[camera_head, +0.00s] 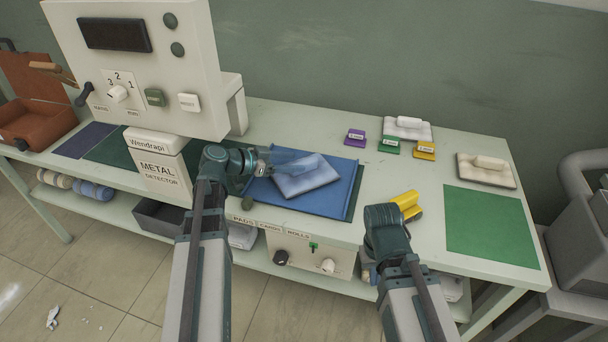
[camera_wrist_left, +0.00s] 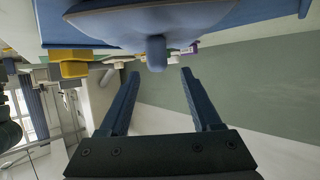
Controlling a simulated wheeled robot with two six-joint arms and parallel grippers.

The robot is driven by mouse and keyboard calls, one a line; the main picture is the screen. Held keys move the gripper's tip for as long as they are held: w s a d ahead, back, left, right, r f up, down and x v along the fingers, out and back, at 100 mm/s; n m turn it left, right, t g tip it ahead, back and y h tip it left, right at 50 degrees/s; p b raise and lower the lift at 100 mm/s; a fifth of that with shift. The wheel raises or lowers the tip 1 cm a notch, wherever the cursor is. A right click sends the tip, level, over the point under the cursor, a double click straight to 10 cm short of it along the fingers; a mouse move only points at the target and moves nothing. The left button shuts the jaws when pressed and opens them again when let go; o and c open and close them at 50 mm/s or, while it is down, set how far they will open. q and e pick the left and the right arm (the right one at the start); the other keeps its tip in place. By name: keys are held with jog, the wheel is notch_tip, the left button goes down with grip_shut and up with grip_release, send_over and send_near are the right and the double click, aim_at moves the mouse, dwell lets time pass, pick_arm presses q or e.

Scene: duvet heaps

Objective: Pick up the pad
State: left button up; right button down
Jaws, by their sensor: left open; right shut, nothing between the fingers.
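My left gripper (camera_head: 282,160) reaches over the tray beside the pad. Its fingers (camera_wrist_left: 158,75) are open, with the handle near the gap between their tips; contact cannot be made out. My right wrist (camera_head: 387,222) is at the bench's front edge, apart from the pad; its fingers are hard to make out.
A metal detector (camera_head: 155,165) stands left of the tray. Yellow blocks (camera_head: 405,200) lie near my right wrist. Two pale handled pads (camera_head: 408,128) (camera_head: 487,170) and small purple, green and yellow blocks sit at the back right. A green mat (camera_head: 490,225) lies bare at right.

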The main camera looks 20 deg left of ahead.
aim_at(300, 163)
pick_arm(q)
jog(key=b+x, duration=0.2)
jog(key=x, duration=0.2)
jog(key=shift+d+f, duration=0.1)
jog(key=shift+f, duration=0.15)
jog(key=shift+w+d+f, duration=0.1)
jog(key=shift+w+d, duration=0.2)
grip_shut()
